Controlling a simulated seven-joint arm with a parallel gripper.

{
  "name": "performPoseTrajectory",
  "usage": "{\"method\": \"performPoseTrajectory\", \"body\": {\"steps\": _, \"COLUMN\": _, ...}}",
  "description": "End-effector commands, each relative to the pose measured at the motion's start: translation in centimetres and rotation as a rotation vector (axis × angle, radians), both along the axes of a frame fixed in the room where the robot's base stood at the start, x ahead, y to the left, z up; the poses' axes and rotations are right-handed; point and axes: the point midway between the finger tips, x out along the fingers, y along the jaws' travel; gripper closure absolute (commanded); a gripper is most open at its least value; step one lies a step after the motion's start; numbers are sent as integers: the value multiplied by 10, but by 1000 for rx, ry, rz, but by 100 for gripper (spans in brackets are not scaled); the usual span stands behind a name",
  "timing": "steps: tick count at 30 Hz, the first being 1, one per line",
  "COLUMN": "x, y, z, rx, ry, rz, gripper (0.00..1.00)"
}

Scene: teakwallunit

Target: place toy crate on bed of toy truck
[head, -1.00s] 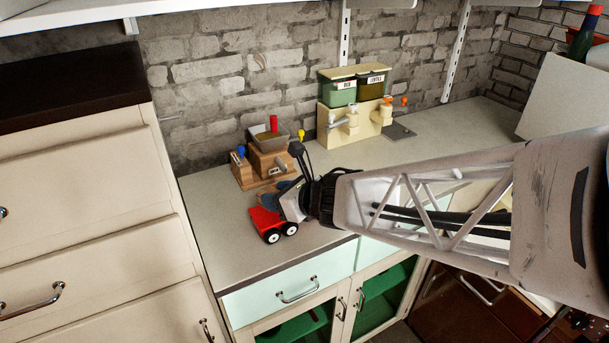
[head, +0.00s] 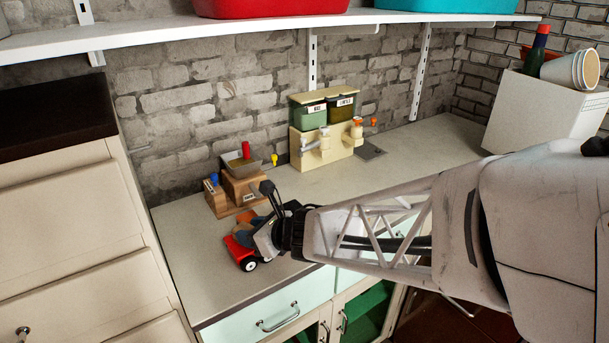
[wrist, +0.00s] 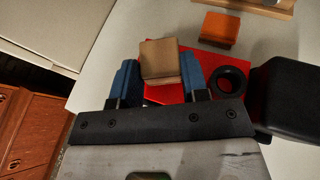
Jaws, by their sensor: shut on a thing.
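A brown wooden block, seemingly the toy crate (wrist: 159,60), sits between the two blue fingertips of my gripper (wrist: 160,84) in the wrist view. My gripper is shut on it. The red toy truck (wrist: 180,92) lies below the crate, with a black wheel (wrist: 231,81) on the right. I cannot tell whether the crate touches the truck. In the head view, the truck (head: 237,251) stands on the counter near its front edge, partly covered by my gripper (head: 257,228). The crate is not clear there.
An orange block (wrist: 221,28) lies on the counter beyond the truck. A wooden stand with a grey tray (head: 238,185) and a cream dispenser with green bins (head: 325,137) stand behind, by the brick wall. A white box (head: 545,110) stands at right. The counter (head: 175,250) is clear at left.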

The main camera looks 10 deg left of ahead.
Motion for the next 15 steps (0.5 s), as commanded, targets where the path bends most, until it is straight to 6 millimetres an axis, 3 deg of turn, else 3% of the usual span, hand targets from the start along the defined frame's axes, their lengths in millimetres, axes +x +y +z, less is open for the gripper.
{"method": "performPoseTrajectory", "body": {"steps": 13, "x": 0, "y": 0, "z": -4, "rx": 0, "ry": 0, "rz": 0, "gripper": 81}}
{"method": "performPoseTrajectory", "body": {"steps": 14, "x": 0, "y": 0, "z": -4, "rx": 0, "ry": 0, "rz": 0, "gripper": 57}}
{"method": "performPoseTrajectory", "body": {"steps": 15, "x": 0, "y": 0, "z": -4, "rx": 0, "ry": 0, "rz": 0, "gripper": 51}}
